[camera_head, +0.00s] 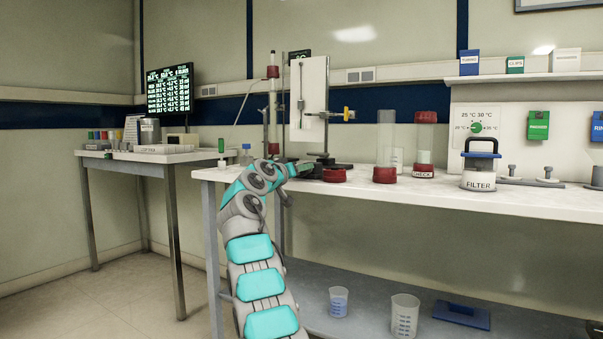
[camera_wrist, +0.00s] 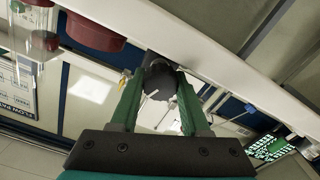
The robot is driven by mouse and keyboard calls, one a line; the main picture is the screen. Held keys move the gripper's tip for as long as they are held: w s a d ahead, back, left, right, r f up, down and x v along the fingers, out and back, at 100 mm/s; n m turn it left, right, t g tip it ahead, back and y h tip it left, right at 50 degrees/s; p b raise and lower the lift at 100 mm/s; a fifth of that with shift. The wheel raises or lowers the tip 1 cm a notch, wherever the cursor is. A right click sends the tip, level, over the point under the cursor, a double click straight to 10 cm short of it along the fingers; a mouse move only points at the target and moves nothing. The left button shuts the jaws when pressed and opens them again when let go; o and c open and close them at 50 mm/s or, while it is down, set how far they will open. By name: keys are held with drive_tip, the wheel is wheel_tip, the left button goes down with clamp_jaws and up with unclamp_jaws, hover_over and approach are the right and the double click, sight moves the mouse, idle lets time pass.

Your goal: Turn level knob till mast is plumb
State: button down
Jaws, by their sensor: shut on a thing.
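My gripper (camera_wrist: 160,92) has its two green fingers on either side of a dark round knob (camera_wrist: 158,79) with a pale line on it, and is shut on it. In the head view my gripper (camera_head: 298,168) is at the bench's front edge, by the foot of the stand; the knob is hidden there. The mast (camera_head: 326,105) stands behind, with a pale board (camera_head: 308,95) carrying a thin hanging line. It looks close to upright, but I cannot tell whether it is plumb.
A red-capped column (camera_head: 272,100) stands left of the board. A red cap (camera_head: 334,175), clear cylinders with red bases (camera_head: 384,174) and a filter jar (camera_head: 478,180) are on the white bench (camera_head: 420,190). Beakers (camera_head: 405,314) stand on the lower shelf.

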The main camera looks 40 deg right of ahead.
drive_tip(key=shift+r+n, duration=0.1)
drive_tip(key=shift+n, duration=0.6)
drive_tip(key=shift+a+n, duration=0.1)
drive_tip(key=shift+n, duration=0.2)
drive_tip(key=shift+n+p, duration=0.3)
drive_tip(key=shift+n, duration=1)
drive_tip(key=shift+w, duration=0.1)
drive_tip(key=shift+c, duration=1.9)
unclamp_jaws()
drive_tip(key=shift+f, duration=0.2)
